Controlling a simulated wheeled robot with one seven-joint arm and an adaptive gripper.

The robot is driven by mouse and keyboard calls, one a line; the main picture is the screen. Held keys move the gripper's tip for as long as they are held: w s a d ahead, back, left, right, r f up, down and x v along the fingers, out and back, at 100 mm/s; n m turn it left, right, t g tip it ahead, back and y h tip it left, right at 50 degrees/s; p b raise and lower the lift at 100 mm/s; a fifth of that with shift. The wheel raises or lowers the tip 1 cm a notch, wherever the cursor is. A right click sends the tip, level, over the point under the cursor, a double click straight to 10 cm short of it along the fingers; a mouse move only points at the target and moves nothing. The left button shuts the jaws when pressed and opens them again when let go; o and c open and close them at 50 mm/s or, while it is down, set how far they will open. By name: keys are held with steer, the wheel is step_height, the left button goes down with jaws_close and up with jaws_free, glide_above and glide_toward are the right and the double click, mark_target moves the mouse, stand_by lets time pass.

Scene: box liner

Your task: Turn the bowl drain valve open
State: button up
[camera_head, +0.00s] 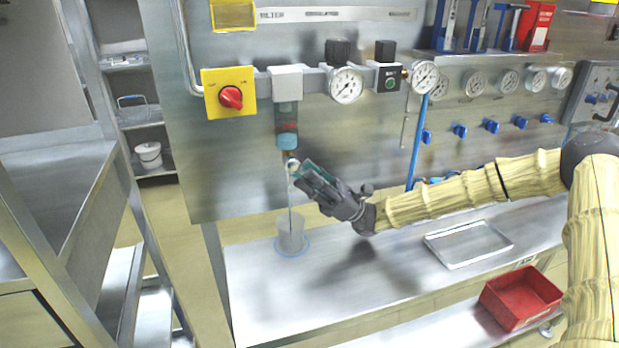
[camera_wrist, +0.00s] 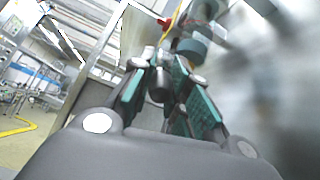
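The filter bowl (camera_head: 288,138) hangs under a grey regulator body on the steel panel, with its blue lower end at the bottom. The bowl drain valve (camera_head: 291,163) sits just below it, partly hidden by my fingers. My gripper (camera_head: 299,172) reaches in from the right with its fingertips at the valve. In the wrist view, a dark cylindrical part (camera_wrist: 159,85) lies between the two green-padded fingers of my gripper (camera_wrist: 165,80). Whether the pads press on it is unclear. A thin bluish line, a tube or a stream, runs down into a clear cup (camera_head: 291,236).
A red rotary switch on a yellow plate (camera_head: 229,93) is left of the bowl. Gauges (camera_head: 346,85) and a blue hose (camera_head: 416,140) are to the right. A metal tray (camera_head: 468,243) lies on the bench, and a red bin (camera_head: 520,298) stands lower right.

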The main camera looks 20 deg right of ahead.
steer(key=o, duration=0.4)
steer(key=shift+r, duration=0.1)
steer(key=shift+d+r+h+p, duration=0.15)
steer(key=shift+r+h+p, duration=0.25)
steer(key=shift+p, duration=0.85)
steer(key=h+p, duration=0.2)
steer(key=p, duration=0.2)
steer(key=d+r+h+p, duration=0.1)
steer(key=p, duration=0.3)
steer(key=shift+r+h, duration=0.15)
steer(key=shift+h, duration=0.25)
steer(key=h+p, duration=0.1)
steer(key=p, duration=0.2)
steer(key=r+h+p, duration=0.1)
steer(key=h+p, duration=0.1)
steer(key=p, duration=0.2)
steer(key=shift+d+r+h+p, duration=0.1)
steer(key=shift+r+h+p, duration=0.15)
steer(key=shift+h+p, duration=0.05)
steer(key=shift+r+h+p, duration=0.15)
steer(key=shift+h+p, duration=0.25)
steer(key=shift+p, duration=0.45)
